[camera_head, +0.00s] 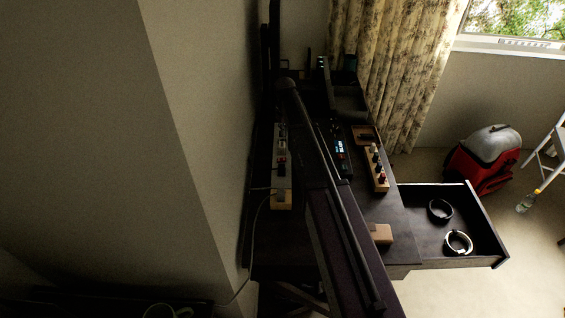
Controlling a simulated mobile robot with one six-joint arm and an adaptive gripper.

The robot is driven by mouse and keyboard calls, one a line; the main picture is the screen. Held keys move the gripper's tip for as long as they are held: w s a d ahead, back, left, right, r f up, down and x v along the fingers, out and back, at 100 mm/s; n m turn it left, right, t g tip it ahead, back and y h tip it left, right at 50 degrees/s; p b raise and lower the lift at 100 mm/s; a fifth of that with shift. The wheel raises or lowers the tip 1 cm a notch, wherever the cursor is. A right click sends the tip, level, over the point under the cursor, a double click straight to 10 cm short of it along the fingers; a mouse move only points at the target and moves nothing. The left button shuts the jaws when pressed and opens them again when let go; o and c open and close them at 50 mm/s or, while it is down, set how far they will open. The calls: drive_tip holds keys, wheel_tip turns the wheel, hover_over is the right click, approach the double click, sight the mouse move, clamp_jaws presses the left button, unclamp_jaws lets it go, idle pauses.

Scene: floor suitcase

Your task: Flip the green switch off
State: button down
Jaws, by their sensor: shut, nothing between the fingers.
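A dark panel (335,132) with small lit marks lies on the desk, just right of a long dark bar. A tiny blue-green glow (340,147) and a red one (342,157) show on the panel. The green switch may be at the blue-green glow, but it is too small and dark to be sure, and its position cannot be told. I cannot make out my gripper or its fingertips anywhere in this view. The long dark bar crosses the desk from the lower middle and hides part of it.
A power strip (281,170) with plugs lies left of the bar. A wooden block with knobs (378,168) and a small wooden box (381,234) stand right. An open drawer (418,255) holds two rings and juts over the floor. A red bag (478,172) stands beyond.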

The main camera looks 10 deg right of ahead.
drive_tip(key=shift+f+b, duration=1.4)
idle(1.3)
drive_tip(key=shift+r, duration=0.15)
drive_tip(key=shift+r+p, duration=3.4)
drive_tip(key=shift+p, duration=0.15)
drive_tip(key=s+r+m+p, duration=0.2)
drive_tip(key=s+m, duration=0.1)
drive_tip(key=s, duration=2.8)
drive_tip(key=shift+s+r+m+p, duration=0.15)
drive_tip(key=shift+r+m+p, duration=0.25)
